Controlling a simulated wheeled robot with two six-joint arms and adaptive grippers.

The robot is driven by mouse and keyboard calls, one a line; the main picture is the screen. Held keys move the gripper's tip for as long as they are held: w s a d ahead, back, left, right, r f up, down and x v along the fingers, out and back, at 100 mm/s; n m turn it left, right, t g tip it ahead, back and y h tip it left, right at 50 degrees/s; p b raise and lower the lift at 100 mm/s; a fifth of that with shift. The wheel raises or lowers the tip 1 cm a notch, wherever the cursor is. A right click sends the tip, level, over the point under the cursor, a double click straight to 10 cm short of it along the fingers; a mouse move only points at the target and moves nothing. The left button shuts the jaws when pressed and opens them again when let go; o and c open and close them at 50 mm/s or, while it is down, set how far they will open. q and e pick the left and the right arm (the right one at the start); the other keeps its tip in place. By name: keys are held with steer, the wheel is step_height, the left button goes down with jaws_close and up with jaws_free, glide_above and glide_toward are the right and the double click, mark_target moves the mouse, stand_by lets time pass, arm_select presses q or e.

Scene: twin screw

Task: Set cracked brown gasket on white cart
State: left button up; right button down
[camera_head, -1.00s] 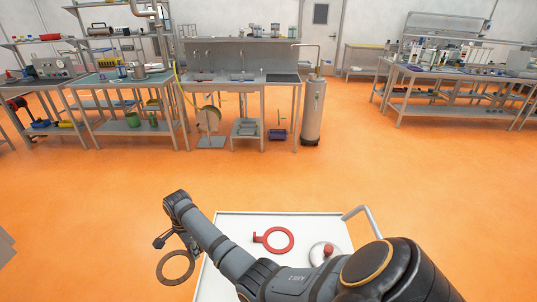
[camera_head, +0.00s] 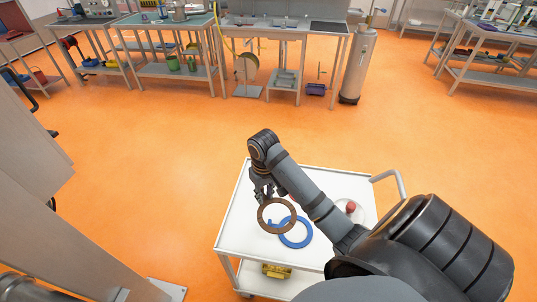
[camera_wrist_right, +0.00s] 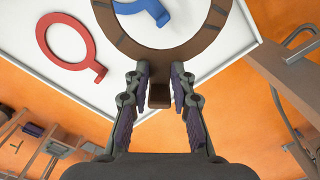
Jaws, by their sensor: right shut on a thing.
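The brown gasket (camera_head: 262,216) is a flat ring with a tab, and dark lines cross it in the right wrist view (camera_wrist_right: 132,44). My right gripper (camera_head: 262,190) is shut on its tab, which shows between the fingers (camera_wrist_right: 159,76). The gasket is over the top of the white cart (camera_head: 238,228) and overlaps a blue ring (camera_head: 298,245) in the head view. It looks held above the top, but the exact gap is hard to tell. My left gripper is not in view.
A red ring (camera_wrist_right: 42,34) with a handle lies on the cart, mostly hidden by my arm in the head view. A pale disc with a red knob (camera_head: 350,207) sits near the cart's handle (camera_head: 390,176). The front-left of the cart top is bare. A yellow item (camera_head: 276,270) is below.

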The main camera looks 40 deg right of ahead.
steer(key=w+d+f+b, duration=0.1)
steer(key=w+f+b, duration=0.35)
steer(key=w, duration=0.25)
glide_above(250, 193)
steer(key=f, duration=0.4)
steer(key=shift+s+f, duration=0.15)
steer(key=shift+s, duration=0.2)
steer(key=shift+w+f, duration=0.3)
steer(key=shift+f, duration=0.2)
step_height(250, 193, down, 2)
steer(key=shift+f+p, duration=0.25)
steer(key=shift+p, duration=0.15)
steer(key=shift+f, duration=0.25)
steer(key=c, duration=1.1)
jaws_free()
steer(key=shift+f, duration=0.1)
steer(key=shift+c, duration=0.2)
step_height(250, 193, up, 12)
steer(key=b, duration=0.1)
